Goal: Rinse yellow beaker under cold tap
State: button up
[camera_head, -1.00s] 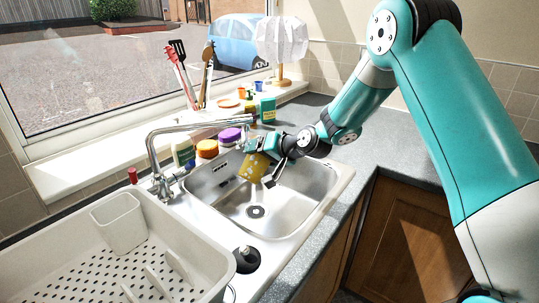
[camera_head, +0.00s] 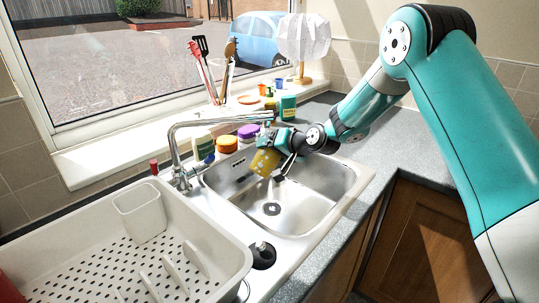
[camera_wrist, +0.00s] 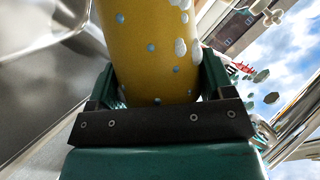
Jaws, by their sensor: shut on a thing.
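The yellow beaker (camera_head: 264,162) is tilted over the back of the steel sink basin (camera_head: 300,213). The wrist view shows it close up (camera_wrist: 155,45), with white foam-like patches and small pale blue spots. My gripper (camera_head: 278,151) is shut on the beaker, with a finger on each side in the wrist view (camera_wrist: 158,82). The tap spout (camera_head: 222,121) arches over the basin, its end just above my gripper. No water stream is visible. A red tap top (camera_head: 154,167) stands left of the spout base, and a small blue one (camera_head: 209,158) right of it.
A pale draining rack (camera_head: 110,250) fills the front left. Orange-lidded (camera_head: 226,144) and purple-lidded (camera_head: 248,133) jars stand behind the basin. Utensils (camera_head: 214,75) and a lamp (camera_head: 303,40) are on the sill. A black plunger-like thing (camera_head: 262,255) stands by the front rim. The right worktop is clear.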

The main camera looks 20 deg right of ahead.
jog(key=shift+w+d, duration=0.1)
jog(key=shift+d, duration=0.1)
jog(key=shift+w+d, duration=0.15)
jog(key=shift+d, duration=0.15)
jog(key=shift+a, duration=0.15)
jog(key=shift+s+a, duration=0.25)
jog(key=shift+a, duration=0.1)
jog(key=shift+s+b, duration=0.3)
jog(key=shift+b, duration=0.1)
jog(key=shift+s, duration=0.3)
jog(key=shift+d, duration=0.2)
jog(key=shift+w+d, duration=0.25)
jog(key=shift+d, duration=0.05)
